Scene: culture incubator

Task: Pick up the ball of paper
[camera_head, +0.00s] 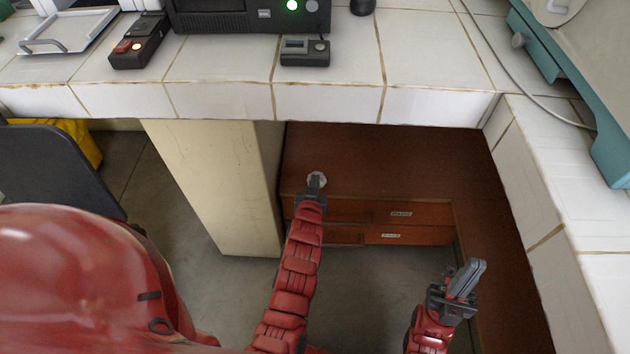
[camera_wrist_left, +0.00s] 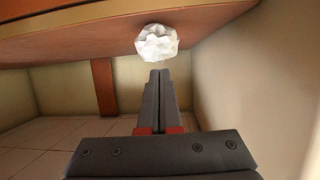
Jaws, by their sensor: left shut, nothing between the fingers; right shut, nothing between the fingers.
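The ball of paper (camera_head: 323,178) is white and crumpled. It sits at the wooden drawer cabinet (camera_head: 390,165) under the counter, partly hidden behind my left fingers in the head view. In the left wrist view the ball (camera_wrist_left: 156,43) shows whole, against the edge of the brown wooden surface (camera_wrist_left: 85,33), just beyond the fingertips. My left gripper (camera_head: 315,182) is shut and empty, pointing at the ball; its closed fingers also show in the left wrist view (camera_wrist_left: 160,73). I cannot tell whether they touch the ball. My right gripper (camera_head: 470,272) is shut and empty, lower right, away from the ball.
The white tiled counter (camera_head: 330,100) overhangs the cabinet, and a tiled section (camera_head: 560,210) runs down the right. A cream panel (camera_head: 205,180) stands left of my left gripper. A dark chair back (camera_head: 55,165) is at the far left. Grey floor (camera_head: 370,280) is open between my arms.

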